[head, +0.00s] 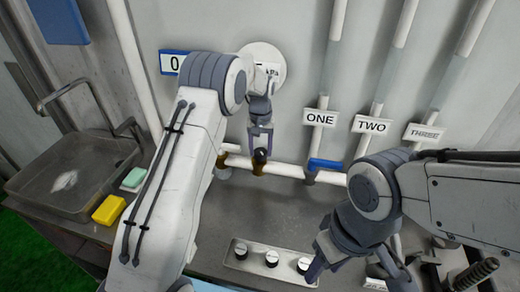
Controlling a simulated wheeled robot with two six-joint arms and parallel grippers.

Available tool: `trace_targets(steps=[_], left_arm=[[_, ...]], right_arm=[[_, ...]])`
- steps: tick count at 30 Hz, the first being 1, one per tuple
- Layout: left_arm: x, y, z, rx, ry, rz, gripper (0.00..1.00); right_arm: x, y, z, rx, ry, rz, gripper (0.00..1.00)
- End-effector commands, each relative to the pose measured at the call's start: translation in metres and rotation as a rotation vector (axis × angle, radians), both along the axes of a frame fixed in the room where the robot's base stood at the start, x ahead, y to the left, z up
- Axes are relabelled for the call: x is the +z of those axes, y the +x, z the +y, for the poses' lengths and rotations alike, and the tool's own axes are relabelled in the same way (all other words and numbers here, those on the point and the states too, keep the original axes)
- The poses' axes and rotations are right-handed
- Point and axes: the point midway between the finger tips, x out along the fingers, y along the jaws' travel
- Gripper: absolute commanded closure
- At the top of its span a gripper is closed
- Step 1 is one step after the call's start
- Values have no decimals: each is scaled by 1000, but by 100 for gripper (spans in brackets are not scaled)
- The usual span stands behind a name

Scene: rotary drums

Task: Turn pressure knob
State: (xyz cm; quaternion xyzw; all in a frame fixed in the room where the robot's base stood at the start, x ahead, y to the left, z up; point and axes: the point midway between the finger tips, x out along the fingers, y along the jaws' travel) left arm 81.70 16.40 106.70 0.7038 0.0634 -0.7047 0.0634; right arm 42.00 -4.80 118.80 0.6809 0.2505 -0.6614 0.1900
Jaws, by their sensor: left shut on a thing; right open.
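A small dark round knob (260,155) sits on a brass fitting on the white horizontal pipe, below the round white gauge (277,58) on the wall. My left gripper (260,150) points down at the knob and is shut on it. The gauge is partly hidden by my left arm. My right gripper (358,272) is low at the right, open and apart from the left one, with its fingers pointing down over the counter.
A grey panel with several black knobs (271,258) lies on the counter. A blue valve handle (326,164) is on the pipe. Wall tubes carry signs ONE (320,118), TWO (371,126) and THREE (424,134). A sink (75,180), yellow sponge (109,210) and green sponge (134,178) are left.

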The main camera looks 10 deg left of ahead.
Motion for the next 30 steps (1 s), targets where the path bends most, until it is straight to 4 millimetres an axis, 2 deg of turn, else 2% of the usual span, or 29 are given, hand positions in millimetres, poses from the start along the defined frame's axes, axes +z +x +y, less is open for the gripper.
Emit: trace_targets(steps=[5, 6, 7, 8, 17, 20, 23, 30], left_arm=[[2, 1, 0, 1, 1, -4, 97], [2, 1, 0, 1, 1, -4, 30], [2, 1, 0, 1, 1, -4, 18], [1, 1, 0, 1, 1, -4, 11], [1, 1, 0, 2, 0, -2, 11], [6, 1, 0, 2, 0, -4, 11], [19, 2, 0, 2, 0, -7, 11], [68, 2, 0, 2, -1, -8, 11]], right_arm=[[0, 0, 0, 0, 0, 0, 50], [0, 0, 0, 0, 0, 0, 50], [0, 0, 0, 0, 0, 0, 50], [0, 0, 0, 0, 0, 0, 50], [0, 0, 0, 0, 0, 0, 50], [-3, 0, 0, 0, 0, 0, 50], [-9, 0, 0, 0, 0, 0, 50], [-22, 0, 0, 0, 0, 0, 50]])
